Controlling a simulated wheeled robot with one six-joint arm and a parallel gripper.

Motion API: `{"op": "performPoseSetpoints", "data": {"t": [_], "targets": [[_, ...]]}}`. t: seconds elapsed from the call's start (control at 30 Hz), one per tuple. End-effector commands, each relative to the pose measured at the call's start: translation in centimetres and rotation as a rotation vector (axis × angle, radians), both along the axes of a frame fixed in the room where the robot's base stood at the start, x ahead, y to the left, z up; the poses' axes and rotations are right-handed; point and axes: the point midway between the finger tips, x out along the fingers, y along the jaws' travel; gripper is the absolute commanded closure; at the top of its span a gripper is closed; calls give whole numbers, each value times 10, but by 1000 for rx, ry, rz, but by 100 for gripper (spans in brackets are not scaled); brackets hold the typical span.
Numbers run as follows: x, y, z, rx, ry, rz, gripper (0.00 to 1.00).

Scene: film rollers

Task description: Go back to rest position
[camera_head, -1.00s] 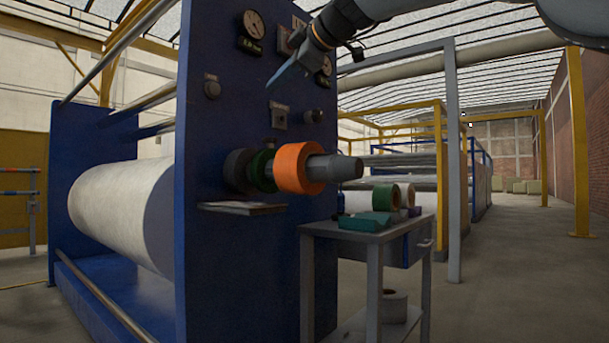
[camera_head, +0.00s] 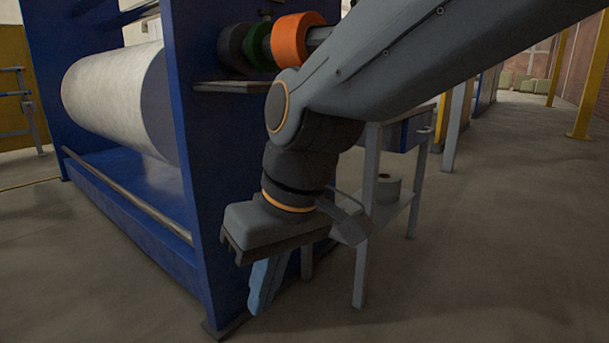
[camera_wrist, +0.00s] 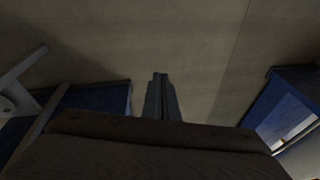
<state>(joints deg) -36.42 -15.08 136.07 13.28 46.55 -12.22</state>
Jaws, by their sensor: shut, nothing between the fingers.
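My gripper (camera_head: 256,308) hangs down from my wrist in the head view, in front of the blue machine frame and left of the grey table's front leg. Its fingers are pressed together and hold nothing. In the wrist view the shut fingers (camera_wrist: 160,78) point out over bare concrete floor. My arm crosses the upper right of the head view and hides part of the table and the end of the spindle.
The blue machine (camera_head: 196,150) carries a white film roll (camera_head: 115,100) and a spindle with an orange roll (camera_head: 290,40), a green one and a dark one. Floor at right and front is clear.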

Motion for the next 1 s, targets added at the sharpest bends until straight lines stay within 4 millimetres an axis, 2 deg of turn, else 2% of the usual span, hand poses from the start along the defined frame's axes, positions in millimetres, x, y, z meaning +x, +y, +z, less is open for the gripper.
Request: {"op": "performPoseSetpoints", "data": {"t": [0.03,0.1,0.27,0.33,0.57,1.0], "targets": [[-16,-8,-14,-22,25,-19,100],[-35,-20,-31,-50,58,-52,100],[-75,-45,-64,-113,119,-119,100],[-71,-48,-51,-114,117,-141,100],[-64,-62,-24,-125,116,-194,100],[-51,-110,54,-159,126,-349,100]]}}
